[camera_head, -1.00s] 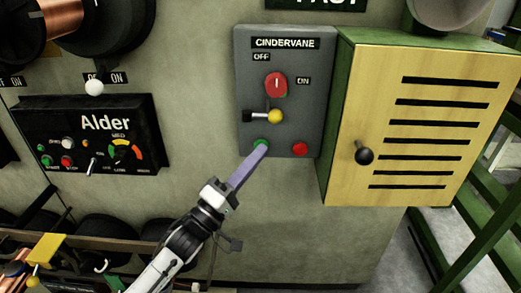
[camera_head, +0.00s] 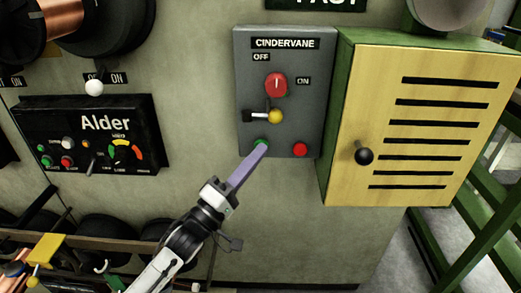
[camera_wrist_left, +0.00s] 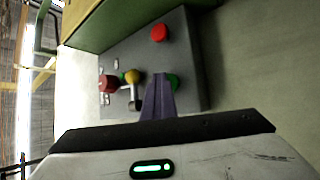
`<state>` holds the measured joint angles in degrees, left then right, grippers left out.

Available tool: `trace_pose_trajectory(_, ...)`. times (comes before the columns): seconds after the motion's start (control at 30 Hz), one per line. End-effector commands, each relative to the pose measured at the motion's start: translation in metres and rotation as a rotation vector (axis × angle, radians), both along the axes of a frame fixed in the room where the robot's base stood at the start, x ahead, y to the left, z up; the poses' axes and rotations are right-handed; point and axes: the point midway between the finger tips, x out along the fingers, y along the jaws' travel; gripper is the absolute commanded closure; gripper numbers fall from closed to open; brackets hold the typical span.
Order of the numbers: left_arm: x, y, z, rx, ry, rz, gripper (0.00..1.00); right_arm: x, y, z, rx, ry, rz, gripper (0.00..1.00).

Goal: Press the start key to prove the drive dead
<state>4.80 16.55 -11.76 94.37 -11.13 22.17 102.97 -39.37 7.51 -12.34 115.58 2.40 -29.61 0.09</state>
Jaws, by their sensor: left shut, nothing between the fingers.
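The grey CINDERVANE panel (camera_head: 306,70) is mounted on the wall. It carries a red rotary switch (camera_head: 276,84) between OFF and ON labels, a small lever with a yellow ball (camera_head: 275,116), a green key (camera_head: 261,142) and a red key (camera_head: 300,150). My left gripper (camera_head: 263,148) is shut and empty, its purple fingertips at the green key and partly covering it. In the left wrist view the fingers (camera_wrist_left: 159,90) overlap the green key (camera_wrist_left: 174,81); the red key (camera_wrist_left: 159,33) is clear of them. I cannot tell how far the green key is pressed.
A yellow louvred cabinet door (camera_head: 420,130) with a black knob (camera_head: 364,156) stands right of the panel. A black Alder control box (camera_head: 90,145) is on the left. Spools and a rack (camera_head: 90,243) lie below left. The wall below the panel is clear.

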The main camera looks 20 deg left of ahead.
Motion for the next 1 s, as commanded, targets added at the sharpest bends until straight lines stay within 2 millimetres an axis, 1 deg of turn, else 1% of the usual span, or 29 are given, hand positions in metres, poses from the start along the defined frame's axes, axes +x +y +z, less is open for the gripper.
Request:
trace_pose_trajectory(0.03,0.003,0.004,0.001,0.0,0.002,0.009,1.0,0.0,0.0,0.0,0.0,0.0,0.0,0.69)
trace_pose_trajectory(0.4,0.003,0.005,0.0,0.0,0.004,0.01,1.0,-0.001,0.0,-0.001,0.0,0.002,0.0,0.69)
trace_pose_trajectory(0.73,0.013,0.009,-0.002,0.0,0.005,0.013,1.0,-0.004,0.0,-0.004,-0.001,0.008,0.001,0.69)
trace_pose_trajectory(1.0,0.014,0.009,-0.003,0.0,0.006,0.012,1.0,-0.005,0.0,-0.004,0.0,0.009,0.0,0.69)
